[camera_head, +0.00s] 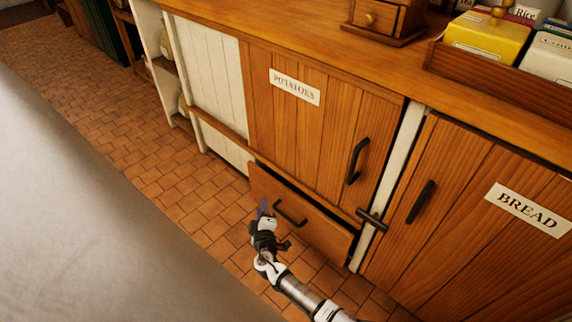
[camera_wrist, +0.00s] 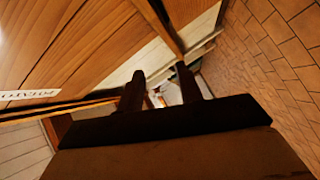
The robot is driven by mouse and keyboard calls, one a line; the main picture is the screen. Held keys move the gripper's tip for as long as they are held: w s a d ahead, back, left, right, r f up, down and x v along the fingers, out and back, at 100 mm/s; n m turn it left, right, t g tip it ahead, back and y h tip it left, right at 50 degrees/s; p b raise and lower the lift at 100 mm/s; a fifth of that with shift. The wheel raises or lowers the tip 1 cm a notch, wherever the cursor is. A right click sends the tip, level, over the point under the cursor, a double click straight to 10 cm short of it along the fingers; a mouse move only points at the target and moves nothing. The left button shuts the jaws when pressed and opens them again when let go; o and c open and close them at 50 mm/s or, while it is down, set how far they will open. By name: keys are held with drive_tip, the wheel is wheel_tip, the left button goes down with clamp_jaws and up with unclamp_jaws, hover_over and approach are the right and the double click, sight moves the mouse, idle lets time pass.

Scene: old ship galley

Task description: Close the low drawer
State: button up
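The low drawer (camera_head: 322,232) is below the wooden door labelled POTATOES (camera_head: 315,120). It stands partly pulled out, with a gap showing along its top edge. Its dark bar handle (camera_head: 290,214) is on the drawer front. My gripper (camera_head: 264,210) is low, just in front of the drawer's left part, beside the handle. I cannot tell whether it touches the drawer. In the wrist view my gripper (camera_wrist: 160,82) has its two dark fingers apart, with nothing held between them.
A door labelled BREAD (camera_head: 470,210) is to the right, with a dark handle. The wooden counter (camera_head: 330,40) above carries a small drawer box (camera_head: 383,18) and a tray of tins (camera_head: 500,75). A pale surface (camera_head: 90,220) fills the lower left. Tiled floor (camera_head: 130,145) lies open between.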

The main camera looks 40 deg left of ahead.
drive_tip(key=n+t+h+b, duration=0.1)
drive_tip(key=n, duration=0.1)
approach(285, 216)
drive_tip(key=shift+f+b+x, duration=0.15)
drive_tip(key=shift+b+x, duration=2.05)
drive_tip(key=shift+x, duration=0.35)
drive_tip(key=shift+f+b+x, duration=0.2)
drive_tip(key=shift+b+x, duration=2)
drive_tip(key=shift+x, duration=0.35)
drive_tip(key=shift+c, duration=0.2)
clamp_jaws()
